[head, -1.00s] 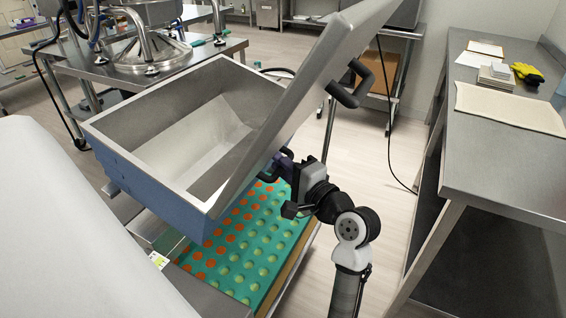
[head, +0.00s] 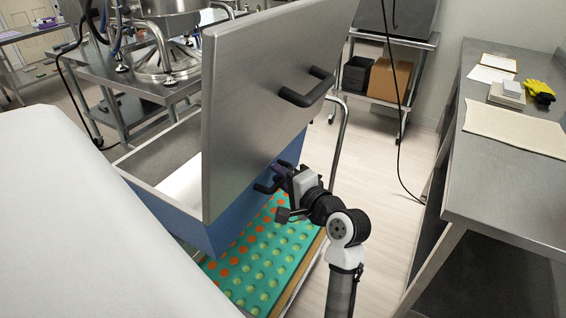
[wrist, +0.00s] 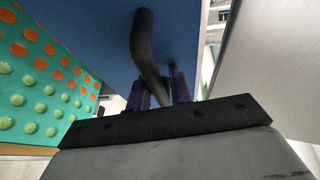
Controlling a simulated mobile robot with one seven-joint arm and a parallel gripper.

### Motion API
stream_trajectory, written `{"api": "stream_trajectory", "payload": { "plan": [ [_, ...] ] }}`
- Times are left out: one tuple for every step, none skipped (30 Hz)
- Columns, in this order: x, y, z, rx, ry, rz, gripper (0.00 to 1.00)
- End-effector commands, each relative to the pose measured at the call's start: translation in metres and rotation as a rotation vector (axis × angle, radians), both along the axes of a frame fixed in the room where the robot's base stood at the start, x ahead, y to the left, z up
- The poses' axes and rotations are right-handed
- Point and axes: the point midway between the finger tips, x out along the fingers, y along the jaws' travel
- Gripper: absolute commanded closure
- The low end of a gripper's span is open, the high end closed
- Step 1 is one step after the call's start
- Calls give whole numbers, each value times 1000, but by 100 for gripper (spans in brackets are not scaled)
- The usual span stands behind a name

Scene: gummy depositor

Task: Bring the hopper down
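The hopper is a large box with a steel inside and a blue outer wall (head: 165,208), left of centre in the head view, over the mould tray. Its steel lid (head: 245,110) stands raised, nearly upright, hiding much of the opening; a black handle (head: 307,88) is on the lid's outer face. My gripper (head: 283,170) is at a lower black handle (head: 267,187) on the blue side. In the wrist view my gripper (wrist: 163,92) has its dark fingers on either side of that handle (wrist: 146,45) and looks shut on it. The exact finger contact is partly hidden.
A teal mould tray (head: 262,262) with orange-filled and pale empty-looking cavities lies under the hopper. A steel table (head: 510,180) stands at the right, with floor (head: 395,190) free between. A white rounded surface (head: 80,220) fills the lower left. A steel machine (head: 165,50) stands behind.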

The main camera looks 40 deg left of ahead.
Motion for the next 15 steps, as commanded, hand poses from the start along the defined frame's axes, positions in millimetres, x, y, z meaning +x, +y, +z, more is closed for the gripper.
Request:
{"api": "stream_trajectory", "payload": {
  "plan": [
    [-1, 1, 1, 1, -1, 3, 77],
    [-1, 1, 1, 1, -1, 3, 77],
    [-1, 1, 1, 0, -1, 3, 77],
    [-1, 0, 0, -1, 0, 3, 77],
    [-1, 0, 0, -2, 1, 3, 77],
    [-1, 0, -1, -2, 1, 3, 77],
    [-1, 0, -1, -3, 1, 3, 77],
    [-1, 0, -1, -3, 1, 3, 77],
    [-1, 0, -1, -4, 2, 3, 77],
    [-1, 0, -2, -5, 2, 3, 77],
    [-1, 0, -2, -5, 2, 3, 77],
    [-1, 0, -2, -5, 2, 3, 77],
    [-1, 0, -2, -6, 2, 3, 77],
    [0, 0, -2, -6, 2, 2, 77],
    [0, 0, -2, -6, 3, 1, 77]
  ]
}}
